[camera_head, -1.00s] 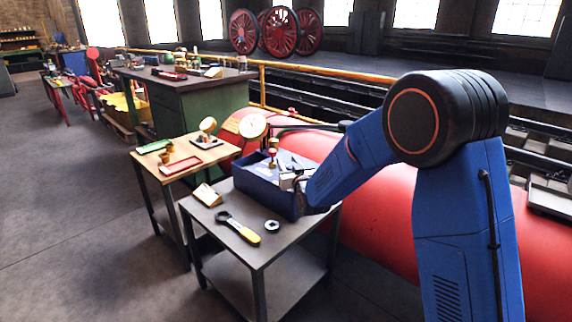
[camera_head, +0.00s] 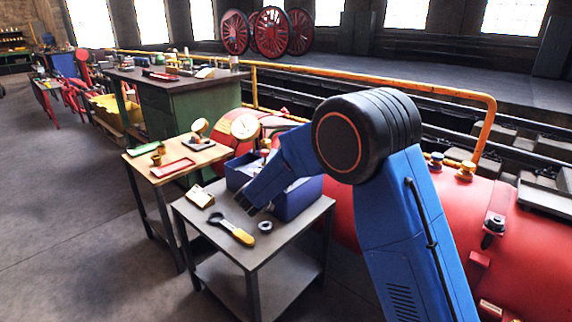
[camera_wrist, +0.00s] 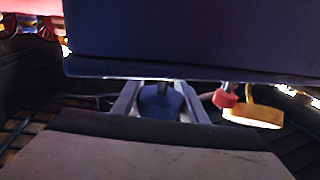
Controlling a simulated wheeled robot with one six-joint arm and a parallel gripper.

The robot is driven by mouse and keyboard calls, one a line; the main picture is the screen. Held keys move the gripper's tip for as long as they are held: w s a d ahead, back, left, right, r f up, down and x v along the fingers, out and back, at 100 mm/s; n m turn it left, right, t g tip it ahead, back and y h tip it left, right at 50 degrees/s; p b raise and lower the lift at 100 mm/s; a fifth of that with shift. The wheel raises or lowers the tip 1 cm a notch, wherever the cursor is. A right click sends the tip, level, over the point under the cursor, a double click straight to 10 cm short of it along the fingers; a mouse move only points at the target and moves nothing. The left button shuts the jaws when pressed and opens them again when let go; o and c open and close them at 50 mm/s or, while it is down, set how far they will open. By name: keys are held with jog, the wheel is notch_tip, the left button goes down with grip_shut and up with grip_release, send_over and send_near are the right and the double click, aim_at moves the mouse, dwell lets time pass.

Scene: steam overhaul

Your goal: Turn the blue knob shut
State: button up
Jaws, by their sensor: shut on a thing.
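In the wrist view, my gripper (camera_wrist: 160,102) has its two pale fingers closed at the sides of a small rounded blue piece, which looks like the blue knob (camera_wrist: 158,101). A dark stem shows at its top. What it is fixed to, and how far it is turned, cannot be told. In the head view, my gripper (camera_head: 247,206) is low over the grey table, at the near left side of the blue bin (camera_head: 299,201). The knob cannot be made out there.
A wooden table (camera_head: 212,157) stands to the left. The red boiler (camera_head: 440,215) lies behind my arm. Floor at left is clear.

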jog(key=m+g+h, duration=0.1)
jog(key=h, duration=0.1)
jog(key=d+m+g+h, duration=0.1)
jog(key=m+h, duration=0.1)
jog(key=s+m+g+h, duration=0.1)
jog(key=g+h, duration=0.1)
jog(key=shift+d+m, duration=0.15)
jog(key=shift+m, duration=0.15)
jog(key=shift+g, duration=0.3)
jog(key=o, duration=1.1)
jog(key=shift+d, duration=0.1)
jog(key=shift+c, duration=0.2)
jog(key=v, duration=1.7)
jog(key=shift+a+f, duration=0.2)
jog(key=shift+f, duration=0.05)
